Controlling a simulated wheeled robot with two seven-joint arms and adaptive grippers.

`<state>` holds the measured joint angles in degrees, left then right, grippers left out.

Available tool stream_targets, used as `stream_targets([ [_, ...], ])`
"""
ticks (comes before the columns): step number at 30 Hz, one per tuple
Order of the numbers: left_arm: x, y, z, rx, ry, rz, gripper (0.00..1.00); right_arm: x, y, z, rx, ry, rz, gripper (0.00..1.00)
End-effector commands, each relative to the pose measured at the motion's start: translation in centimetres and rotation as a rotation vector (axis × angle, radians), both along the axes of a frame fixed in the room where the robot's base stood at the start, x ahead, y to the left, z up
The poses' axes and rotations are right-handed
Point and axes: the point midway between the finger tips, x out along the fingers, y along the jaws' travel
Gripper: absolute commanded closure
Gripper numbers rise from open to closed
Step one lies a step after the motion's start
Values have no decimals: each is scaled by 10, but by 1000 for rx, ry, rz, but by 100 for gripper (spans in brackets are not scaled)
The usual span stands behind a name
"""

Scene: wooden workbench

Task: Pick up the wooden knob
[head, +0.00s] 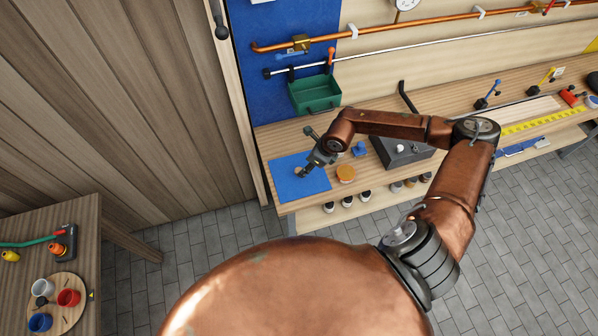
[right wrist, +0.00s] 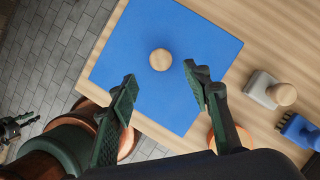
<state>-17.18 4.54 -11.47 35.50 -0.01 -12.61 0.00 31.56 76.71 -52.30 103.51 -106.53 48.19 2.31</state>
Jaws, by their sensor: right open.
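The wooden knob (right wrist: 160,60) is a pale round ball on the blue mat (right wrist: 205,40), alone near the mat's middle. In the head view it is small and partly masked by my right gripper (head: 304,172), which hangs over the blue mat (head: 287,188). In the right wrist view my right gripper (right wrist: 160,85) is open and empty. Its two dark green fingers are spread wide, with the knob seen beyond and between their tips; the finger tips look apart from it. My left gripper does not show clearly in either view.
A grey block with a wooden grip (right wrist: 263,90) and a blue brush (right wrist: 297,128) stand right of the mat. An orange-lidded jar (head: 346,174), a dark grey box (head: 405,153) and a green bin (head: 315,94) are also on or above the bench. The mat around the knob is clear.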

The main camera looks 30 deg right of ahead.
Motion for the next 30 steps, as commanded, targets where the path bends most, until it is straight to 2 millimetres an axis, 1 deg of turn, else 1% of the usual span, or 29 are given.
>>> stream_targets([
  [3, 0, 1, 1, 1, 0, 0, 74, 4, 4, -13, 3, 2, 1, 55],
  [8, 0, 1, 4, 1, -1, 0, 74, 9, 6, -28, 5, 1, 1, 55],
  [12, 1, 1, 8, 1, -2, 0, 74, 16, 7, -49, 7, 1, 0, 55],
  [15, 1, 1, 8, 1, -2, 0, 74, 20, 9, -60, 7, 1, 0, 55],
  [19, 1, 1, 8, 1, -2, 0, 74, 22, 10, -65, 6, -1, 1, 55],
  [25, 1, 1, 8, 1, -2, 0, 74, 22, 10, -66, 6, -1, 1, 56],
  [30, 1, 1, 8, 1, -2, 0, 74, 21, 10, -65, 7, 1, 0, 68],
])
